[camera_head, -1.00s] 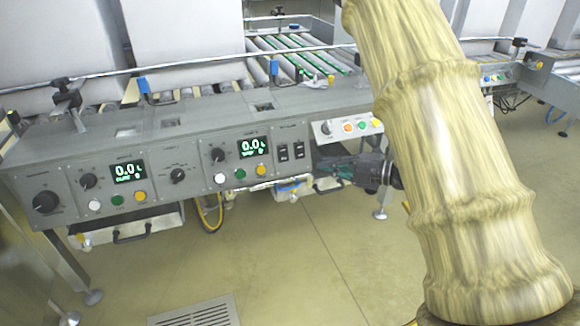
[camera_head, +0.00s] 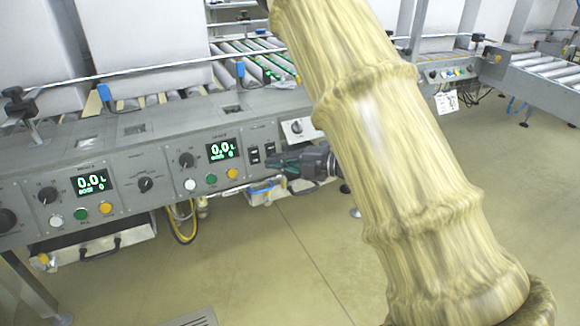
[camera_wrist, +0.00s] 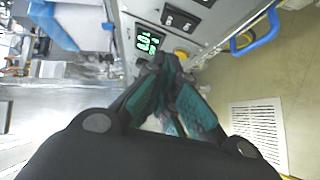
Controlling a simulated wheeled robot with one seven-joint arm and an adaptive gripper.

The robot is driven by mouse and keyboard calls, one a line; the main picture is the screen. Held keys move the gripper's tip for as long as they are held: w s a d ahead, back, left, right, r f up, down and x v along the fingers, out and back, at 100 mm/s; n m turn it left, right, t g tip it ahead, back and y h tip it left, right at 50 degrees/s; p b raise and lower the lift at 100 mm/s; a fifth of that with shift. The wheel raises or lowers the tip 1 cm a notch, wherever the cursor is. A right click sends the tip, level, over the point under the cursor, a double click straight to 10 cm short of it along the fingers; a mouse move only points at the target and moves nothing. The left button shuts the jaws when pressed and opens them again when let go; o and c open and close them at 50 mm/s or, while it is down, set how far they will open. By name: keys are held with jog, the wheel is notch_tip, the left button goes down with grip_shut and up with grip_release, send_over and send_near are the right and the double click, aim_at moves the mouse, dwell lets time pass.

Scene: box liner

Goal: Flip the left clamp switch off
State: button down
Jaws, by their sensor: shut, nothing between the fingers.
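Two black rocker switches sit side by side on the grey control panel, the left switch (camera_head: 254,155) and the right switch (camera_head: 269,150). Their labels are too small to read. They also show near the top of the wrist view, as a dark pair (camera_wrist: 181,19). My gripper (camera_head: 275,161) is in front of the panel, its fingertips just below and right of the right switch in the head view. In the wrist view my gripper (camera_wrist: 165,62) has its green-padded fingers closed together with nothing held. I cannot tell whether the tips touch the panel.
A small panel with a knob (camera_head: 297,127) stands to the right, partly behind my arm. A blue handle (camera_wrist: 254,33) sticks out beside the panel. Open floor lies in front.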

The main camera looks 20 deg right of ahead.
aim_at(261, 155)
jog(key=w+b, duration=0.1)
jog(key=w, duration=0.1)
jog(key=w+a+f+b, duration=0.1)
jog(key=w, duration=0.1)
jog(key=w+a+b, duration=0.1)
jog(key=w, duration=0.1)
jog(key=shift+a+f, duration=0.2)
jog(key=shift+a, duration=0.05)
jog(key=shift+r, duration=0.1)
